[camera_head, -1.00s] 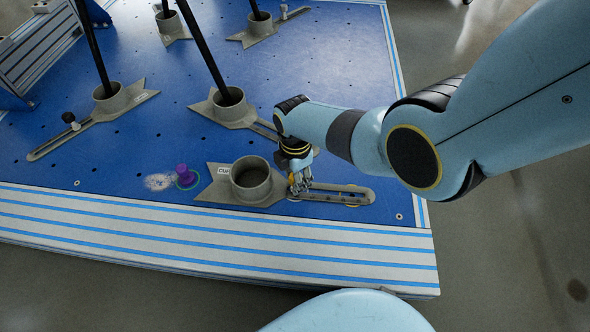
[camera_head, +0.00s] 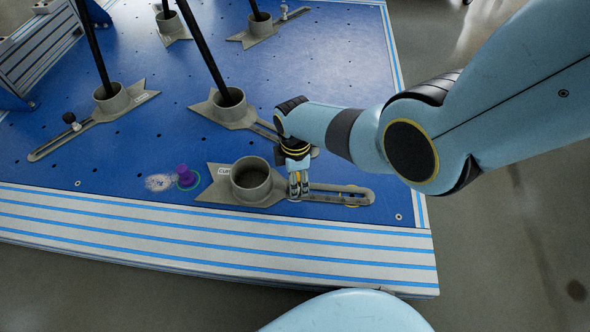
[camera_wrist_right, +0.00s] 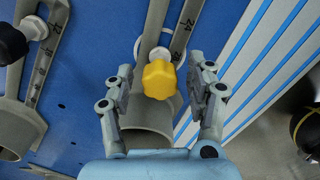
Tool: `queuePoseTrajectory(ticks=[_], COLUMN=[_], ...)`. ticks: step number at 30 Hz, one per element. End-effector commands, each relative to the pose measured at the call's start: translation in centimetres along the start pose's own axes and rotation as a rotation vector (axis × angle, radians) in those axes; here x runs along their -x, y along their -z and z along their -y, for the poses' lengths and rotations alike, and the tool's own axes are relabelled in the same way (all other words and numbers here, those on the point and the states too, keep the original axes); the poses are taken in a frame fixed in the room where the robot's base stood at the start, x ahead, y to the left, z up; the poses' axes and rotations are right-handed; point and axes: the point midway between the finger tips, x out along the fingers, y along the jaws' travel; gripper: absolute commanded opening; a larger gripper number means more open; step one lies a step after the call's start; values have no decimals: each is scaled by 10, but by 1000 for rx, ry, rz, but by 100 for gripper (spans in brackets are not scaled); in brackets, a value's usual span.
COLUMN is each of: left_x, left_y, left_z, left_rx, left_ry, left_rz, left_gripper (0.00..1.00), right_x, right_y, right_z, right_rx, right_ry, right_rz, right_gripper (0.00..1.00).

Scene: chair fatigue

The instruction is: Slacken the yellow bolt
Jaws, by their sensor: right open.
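The yellow bolt (camera_wrist_right: 159,80) shows in the right wrist view, its knobbed head above the slotted arm of a grey clamp base. My right gripper (camera_wrist_right: 163,75) is open, one finger on each side of the bolt head, with a gap on both sides. In the head view my right gripper (camera_head: 298,190) points down over the slotted arm of the front grey base (camera_head: 222,184), just right of its round socket. My left gripper is in neither view.
Other grey bases with black poles (camera_head: 213,62) stand behind on the blue table (camera_head: 150,120). A black knob (camera_wrist_right: 12,44) on another base shows left in the wrist view. The striped front edge (camera_head: 200,225) is clear.

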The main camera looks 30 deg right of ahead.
Motion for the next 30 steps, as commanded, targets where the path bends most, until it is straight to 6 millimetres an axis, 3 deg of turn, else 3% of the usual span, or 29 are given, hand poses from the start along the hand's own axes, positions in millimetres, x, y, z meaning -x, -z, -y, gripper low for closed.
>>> queuePoseTrajectory(ticks=[7, 17, 24, 30], left_x=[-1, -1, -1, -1], left_y=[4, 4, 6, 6], left_z=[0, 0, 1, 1], left_rx=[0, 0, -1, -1], left_ry=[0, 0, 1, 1], left_rz=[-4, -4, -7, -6], left_gripper=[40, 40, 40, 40], right_x=[1, 0, 1, 0], right_y=[0, 0, 0, 0], right_z=[-1, 0, -1, -1], right_rx=[-291, -345, -634, -673], right_ry=[0, 1, 1, 1], right_rz=[0, 0, -1, -1], right_gripper=[56, 56, 56, 56])
